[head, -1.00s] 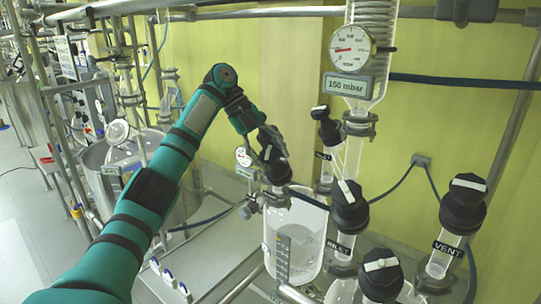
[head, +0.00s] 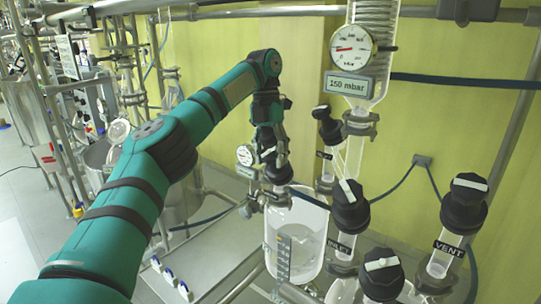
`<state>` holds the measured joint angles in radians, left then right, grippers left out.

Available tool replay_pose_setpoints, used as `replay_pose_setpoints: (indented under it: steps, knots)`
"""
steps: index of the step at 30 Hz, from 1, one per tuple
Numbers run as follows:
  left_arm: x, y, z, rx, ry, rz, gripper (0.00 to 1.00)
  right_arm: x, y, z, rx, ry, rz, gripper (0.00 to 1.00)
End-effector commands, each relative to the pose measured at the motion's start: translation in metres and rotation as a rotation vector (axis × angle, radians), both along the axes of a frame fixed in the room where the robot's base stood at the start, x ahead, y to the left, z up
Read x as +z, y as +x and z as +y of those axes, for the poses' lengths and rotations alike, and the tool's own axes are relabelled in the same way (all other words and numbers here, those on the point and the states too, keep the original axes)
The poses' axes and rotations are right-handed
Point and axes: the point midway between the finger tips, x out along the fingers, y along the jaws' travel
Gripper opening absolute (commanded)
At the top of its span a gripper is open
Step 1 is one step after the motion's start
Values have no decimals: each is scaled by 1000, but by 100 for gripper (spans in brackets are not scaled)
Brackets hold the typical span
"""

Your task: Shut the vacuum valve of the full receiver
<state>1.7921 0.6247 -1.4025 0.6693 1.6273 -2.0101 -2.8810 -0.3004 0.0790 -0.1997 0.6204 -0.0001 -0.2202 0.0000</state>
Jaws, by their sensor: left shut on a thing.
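A glass receiver (head: 272,243) with clear liquid and a level scale stands in the lower middle of the head view. A black valve knob (head: 279,176) sits at its upper left. My left gripper (head: 270,153) comes down from above and is shut on this knob. The fingers and the arm hide the top of the knob, so its handle position is hard to read. A small round gauge (head: 244,155) is just left of the knob. My right gripper is not in view.
More black knobs stand close on the right: one by the INLET label (head: 340,247), one by the VENT label (head: 448,248), one at the front (head: 381,272) and one behind (head: 328,124). A gauge (head: 351,46) hangs above a 150 mbar display (head: 347,84). Steel rails surround the glassware.

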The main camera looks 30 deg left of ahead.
Motion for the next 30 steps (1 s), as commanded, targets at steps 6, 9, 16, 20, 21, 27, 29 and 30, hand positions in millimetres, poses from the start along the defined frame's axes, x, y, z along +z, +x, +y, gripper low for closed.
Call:
replay_pose_setpoints:
  steps: [6,9,16,20,21,27,29,30]
  knots:
    - [1,0,0,-79,45,-7,13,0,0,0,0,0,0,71]
    - [0,0,0,-100,56,-7,13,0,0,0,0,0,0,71]
    - [0,0,0,-116,65,-7,13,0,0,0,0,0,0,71]
    - [0,0,0,-116,65,-7,13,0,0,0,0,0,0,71]
    - [0,0,0,-116,65,-7,13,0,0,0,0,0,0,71]
    - [0,0,0,-116,65,-6,55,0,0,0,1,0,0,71]
    - [0,0,0,-116,65,-6,62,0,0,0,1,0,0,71]
    - [0,0,0,-116,65,-6,68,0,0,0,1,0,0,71]
